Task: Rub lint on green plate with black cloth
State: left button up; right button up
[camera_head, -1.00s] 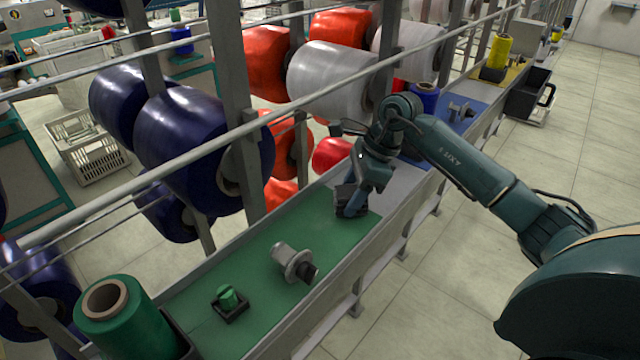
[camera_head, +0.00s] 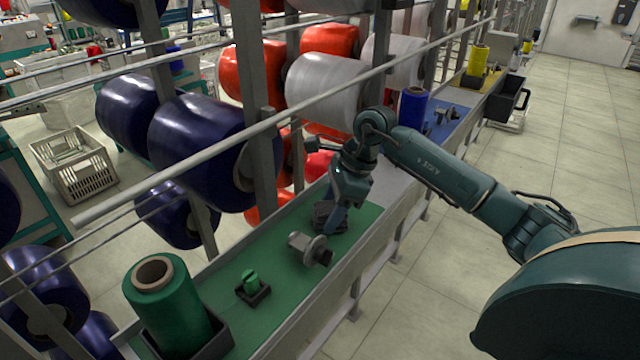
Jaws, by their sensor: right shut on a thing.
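The green plate (camera_head: 285,292) lies along the narrow shelf in front of the thread rack. My right gripper (camera_head: 333,222) points down over the far part of the plate. It is shut on the black cloth (camera_head: 324,212), which is bunched and dark at the plate's surface. Part of the cloth is hidden behind the fingers. I cannot make out lint on the plate. My left gripper is not in view.
A grey metal spindle (camera_head: 308,247) stands on the plate close to the cloth. A small green bobbin in a black holder (camera_head: 253,286) and a green thread cone (camera_head: 165,305) are nearer. A grey rail (camera_head: 215,150) and large spools hang on the left.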

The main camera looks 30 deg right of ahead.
jog(key=shift+s+a+r+p, duration=0.1)
jog(key=shift+a+r+p, duration=0.15)
jog(key=shift+r, duration=0.3)
jog(key=shift+s+a+r+p, duration=0.15)
jog(key=shift+r+p, duration=0.1)
jog(key=shift+r, duration=0.25)
jog(key=shift+w+d+r+p, duration=0.15)
jog(key=shift+r+p, duration=0.2)
jog(key=shift+r, duration=0.2)
jog(key=shift+d+r+p, duration=0.1)
jog(key=shift+r+p, duration=0.2)
jog(key=shift+r, duration=0.25)
jog(key=shift+a+r+p, duration=0.1)
jog(key=shift+r+p, duration=0.9)
jog(key=shift+r, duration=0.9)
